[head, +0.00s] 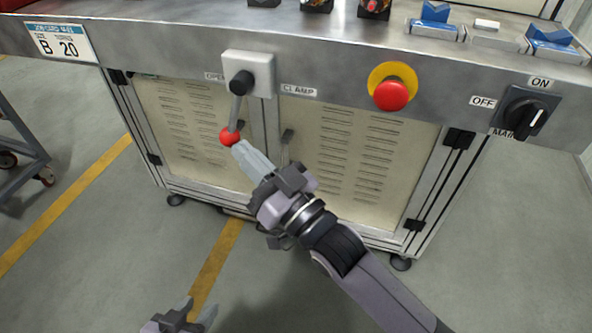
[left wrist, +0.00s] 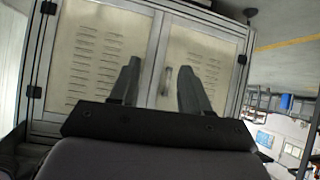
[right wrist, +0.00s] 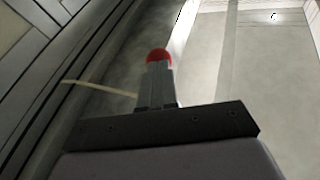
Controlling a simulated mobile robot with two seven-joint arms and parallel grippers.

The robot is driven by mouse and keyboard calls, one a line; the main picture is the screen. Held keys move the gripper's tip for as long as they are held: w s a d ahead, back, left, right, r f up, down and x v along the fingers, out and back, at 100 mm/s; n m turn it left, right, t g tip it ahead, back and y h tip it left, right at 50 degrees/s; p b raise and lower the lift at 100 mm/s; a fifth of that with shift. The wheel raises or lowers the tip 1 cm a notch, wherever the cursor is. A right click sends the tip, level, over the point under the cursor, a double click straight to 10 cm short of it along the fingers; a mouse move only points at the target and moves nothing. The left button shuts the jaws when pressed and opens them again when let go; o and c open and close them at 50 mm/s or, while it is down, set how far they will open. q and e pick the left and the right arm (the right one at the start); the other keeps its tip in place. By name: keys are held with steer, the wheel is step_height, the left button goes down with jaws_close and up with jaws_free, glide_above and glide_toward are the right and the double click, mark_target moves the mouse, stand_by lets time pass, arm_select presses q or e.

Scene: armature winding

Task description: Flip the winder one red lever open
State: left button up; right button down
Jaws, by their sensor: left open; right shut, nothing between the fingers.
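The lever (head: 236,112) hangs down and slightly left from a black pivot on a white plate (head: 262,66). Its red ball knob (head: 230,137) is at the lower end. A label partly hidden by the lever is to its left, and a "CLAMP" label (head: 299,90) is to its right. My right gripper (head: 238,150) is shut and empty, its tips at the lower right of the knob. In the right wrist view the red knob (right wrist: 159,55) shows just past the tips; I cannot tell whether they touch. My left gripper (head: 202,312) is open and empty, low and apart from the lever.
A red emergency button (head: 391,94) and a black OFF/ON rotary switch (head: 524,116) are on the same front panel, to the right. Vented cabinet doors (head: 345,150) are below. A cart (head: 20,150) stands at the left. The floor in front is clear.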

steer(key=shift+w+a+r+m+t+y+b, duration=0.15)
steer(key=shift+a+m+t+b, duration=0.15)
steer(key=shift+a+t+b, duration=0.25)
steer(key=shift+w+a+f+m+t+y+b, duration=0.15)
steer(key=shift+a+m+t+b, duration=0.15)
steer(key=shift+b, duration=0.4)
arm_select(q)
steer(key=shift+w+d+f+t+h, duration=0.2)
steer(key=shift+w+d, duration=0.1)
steer(key=shift+d, duration=0.1)
steer(key=shift+w+d+f+t+h, duration=0.1)
steer(key=shift+w+d+t, duration=0.1)
steer(key=shift+w+d, duration=0.15)
arm_select(e)
steer(key=shift+r, duration=0.25)
arm_select(q)
steer(key=shift+s, duration=0.1)
